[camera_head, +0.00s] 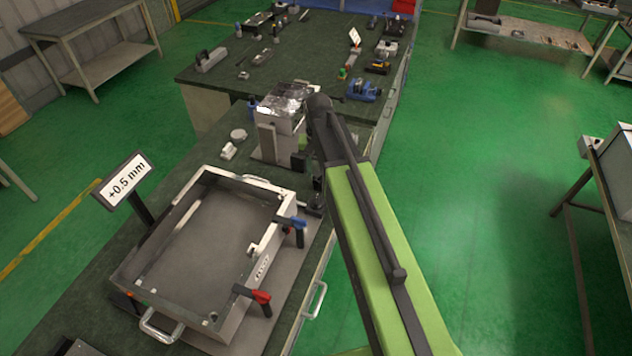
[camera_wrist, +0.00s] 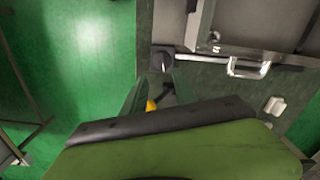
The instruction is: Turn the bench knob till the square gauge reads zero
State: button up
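The square gauge (camera_head: 125,181) is a white display in a dark frame on a post, left of the metal tray-like frame. It reads +0.5 mm. The bench knob (camera_wrist: 163,61) is a round dark knob with a light mark, by the frame's corner in the wrist view. My gripper (camera_wrist: 160,76) shows two fingers apart, one to each side below the knob in the picture. I see nothing held between them. I cannot tell whether the fingers touch the knob. In the head view my arm hides most of the gripper.
The metal frame (camera_head: 128,266) lies on the dark green bench, with a blue-handled clamp (camera_head: 292,223) and a red-handled clamp (camera_head: 256,294) on its right side. A foil-topped block (camera_head: 268,143) stands behind it. Green floor is free right of the bench.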

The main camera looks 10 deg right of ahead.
aim_at(317, 199)
jog(key=shift+m, duration=0.3)
jog(key=f+b, duration=0.5)
jog(key=w+f+b, duration=0.1)
jog(key=f+b, duration=0.4)
jog(key=b, duration=0.1)
jog(key=w+f+b, duration=0.1)
jog(key=f+b, duration=0.5)
jog(key=shift+d, duration=0.1)
jog(key=shift+r, duration=0.1)
jog(key=shift+c, duration=0.4)
grip_shut()
